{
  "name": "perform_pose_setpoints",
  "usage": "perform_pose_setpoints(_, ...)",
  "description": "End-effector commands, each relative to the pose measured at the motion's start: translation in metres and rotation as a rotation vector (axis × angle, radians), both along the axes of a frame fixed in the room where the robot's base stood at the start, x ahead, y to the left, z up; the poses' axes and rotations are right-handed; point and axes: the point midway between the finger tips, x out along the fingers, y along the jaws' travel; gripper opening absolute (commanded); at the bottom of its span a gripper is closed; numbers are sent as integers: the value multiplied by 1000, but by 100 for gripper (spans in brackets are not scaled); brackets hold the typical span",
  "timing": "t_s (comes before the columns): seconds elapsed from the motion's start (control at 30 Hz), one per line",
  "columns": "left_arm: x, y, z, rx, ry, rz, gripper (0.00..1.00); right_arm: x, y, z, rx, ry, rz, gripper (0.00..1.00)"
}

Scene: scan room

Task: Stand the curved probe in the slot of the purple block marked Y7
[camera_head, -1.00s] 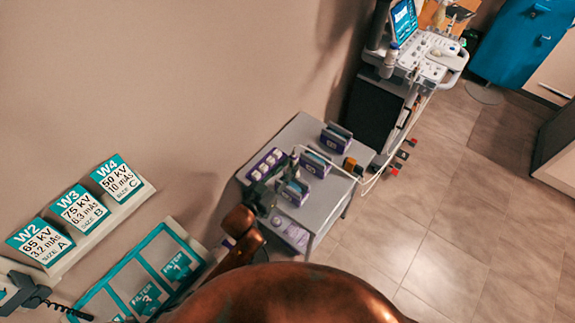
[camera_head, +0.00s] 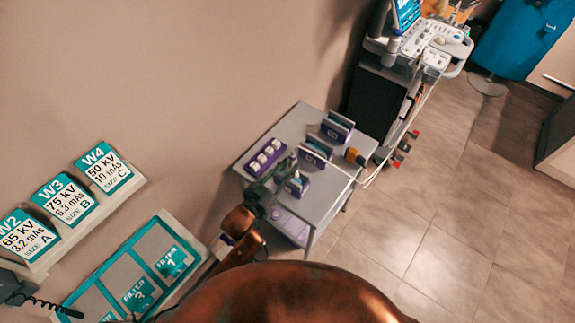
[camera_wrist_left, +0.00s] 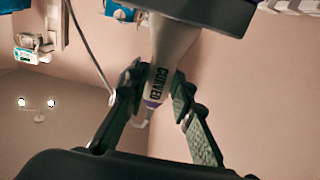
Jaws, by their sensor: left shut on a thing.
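My left gripper (camera_head: 283,178) is over the front left of the grey cart and is shut on the curved probe. In the left wrist view the probe (camera_wrist_left: 172,52) is pale, reads CURVED and sits between the two fingers (camera_wrist_left: 160,108). In the head view the probe (camera_head: 291,162) is small, with a cable leading right. Three purple slotted blocks stand on the cart: a far one (camera_head: 337,127), a middle one (camera_head: 314,154) and a near one (camera_head: 299,186) partly hidden by the gripper. Their marks are too small to read, so I cannot tell which is Y7. My right gripper is out of view.
A purple rack with white-topped items (camera_head: 265,157) is on the cart (camera_head: 295,122) at left. An orange-and-black item (camera_head: 354,156) is at its right edge. The ultrasound machine (camera_head: 430,45) stands behind. Signs W2 to W4 and a filter tray (camera_head: 130,270) are at lower left.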

Motion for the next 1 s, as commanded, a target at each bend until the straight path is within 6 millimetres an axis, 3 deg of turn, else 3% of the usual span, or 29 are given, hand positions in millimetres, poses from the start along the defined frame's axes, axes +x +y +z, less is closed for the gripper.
perform_pose_setpoints(1.0, 0, 0, -8, -1, -2, 0, 0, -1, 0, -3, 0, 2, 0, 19)
